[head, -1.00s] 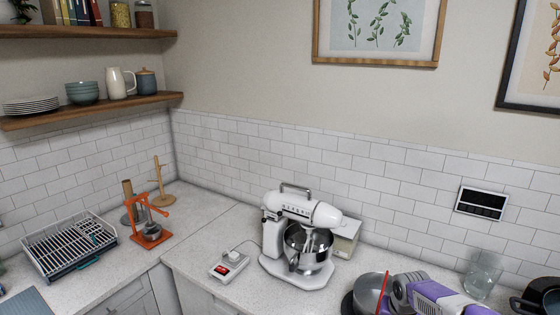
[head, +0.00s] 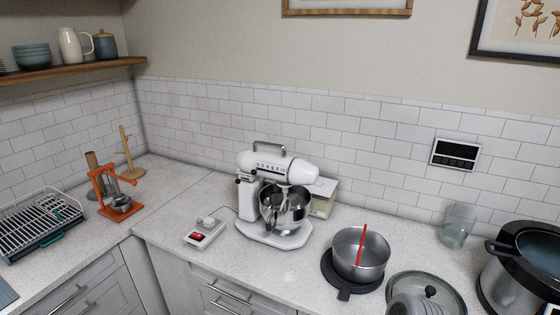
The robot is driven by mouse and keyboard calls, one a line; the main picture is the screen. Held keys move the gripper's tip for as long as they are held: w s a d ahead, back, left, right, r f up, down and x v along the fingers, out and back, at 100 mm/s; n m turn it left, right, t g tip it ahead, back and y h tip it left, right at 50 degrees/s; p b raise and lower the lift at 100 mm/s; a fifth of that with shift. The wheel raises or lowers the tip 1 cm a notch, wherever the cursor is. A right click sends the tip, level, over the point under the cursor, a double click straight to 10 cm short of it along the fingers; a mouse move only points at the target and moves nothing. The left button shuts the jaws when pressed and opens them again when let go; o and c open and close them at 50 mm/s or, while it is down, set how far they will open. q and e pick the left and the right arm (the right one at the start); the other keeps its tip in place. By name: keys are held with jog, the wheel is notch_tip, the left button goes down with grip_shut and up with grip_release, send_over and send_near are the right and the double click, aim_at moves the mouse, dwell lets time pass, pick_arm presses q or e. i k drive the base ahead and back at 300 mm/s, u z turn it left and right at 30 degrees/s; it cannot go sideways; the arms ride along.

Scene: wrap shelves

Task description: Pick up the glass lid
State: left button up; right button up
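The glass lid (head: 449,296) lies on the counter at the lower right of the head view. It is round, with a pale rim and a dark knob on top. It looks flat, with its knob up. A grey ribbed rounded part at the bottom edge covers the lid's near side. It may be part of my arm, but I cannot tell whether it touches the lid. No fingertips of either gripper show.
Left of the lid, a steel pot (head: 345,262) with a red stick stands on a dark round base. A large black-and-steel cooker (head: 500,283) stands close to its right. A clear glass jar (head: 456,230) is behind. A white stand mixer (head: 270,170) is further left.

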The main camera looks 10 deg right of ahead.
aim_at(428, 296)
jog(key=z, duration=1.45)
